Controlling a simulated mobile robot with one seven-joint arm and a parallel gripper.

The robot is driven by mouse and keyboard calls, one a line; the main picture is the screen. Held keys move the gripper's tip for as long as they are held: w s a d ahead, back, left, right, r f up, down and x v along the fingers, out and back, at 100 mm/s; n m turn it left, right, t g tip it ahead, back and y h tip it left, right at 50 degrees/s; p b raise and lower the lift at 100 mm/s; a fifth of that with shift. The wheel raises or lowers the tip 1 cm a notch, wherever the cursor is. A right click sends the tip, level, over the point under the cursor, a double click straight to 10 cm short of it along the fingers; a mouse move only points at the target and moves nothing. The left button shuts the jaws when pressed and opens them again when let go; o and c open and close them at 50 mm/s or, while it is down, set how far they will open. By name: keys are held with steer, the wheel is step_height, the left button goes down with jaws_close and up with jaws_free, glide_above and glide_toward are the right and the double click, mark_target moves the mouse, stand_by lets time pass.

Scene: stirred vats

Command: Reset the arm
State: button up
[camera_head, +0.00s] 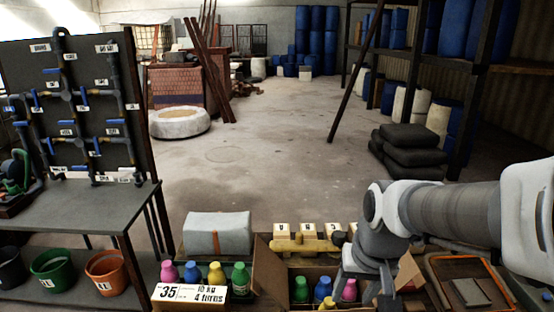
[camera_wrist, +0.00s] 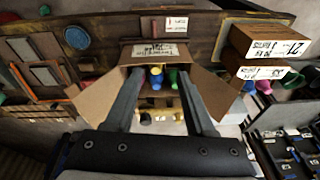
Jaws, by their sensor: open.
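My gripper (camera_wrist: 156,76) is open in the wrist view, its two dark fingers spread apart with nothing held between them. It points toward an open cardboard box (camera_wrist: 213,92) that holds small coloured bottles, and the fingers overlap the box's sides in the picture. I cannot tell how far above the box the fingertips are. In the head view my arm reaches in from the right and is bent down at the wrist over the same box (camera_head: 268,268). A green bottle (camera_head: 301,290), a blue bottle (camera_head: 322,289) and a pink bottle (camera_head: 349,290) stand in it, partly hidden.
Left of the box, several bottles stand behind a "35" card (camera_head: 190,293). A yellow bar (camera_head: 300,244) with labelled white blocks lies behind the box. An orange-edged tray (camera_head: 435,262) is on the right. A pipe panel (camera_head: 85,110) stands at left. Open floor (camera_head: 255,175) lies beyond.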

steer(key=s+r+n+t, duration=0.1)
steer(key=s+r+t, duration=0.1)
steer(key=s+r, duration=0.6)
steer(key=shift+s+d+t+h, duration=0.2)
steer(key=shift+s+t+h, duration=0.1)
steer(key=shift+s+t, duration=0.15)
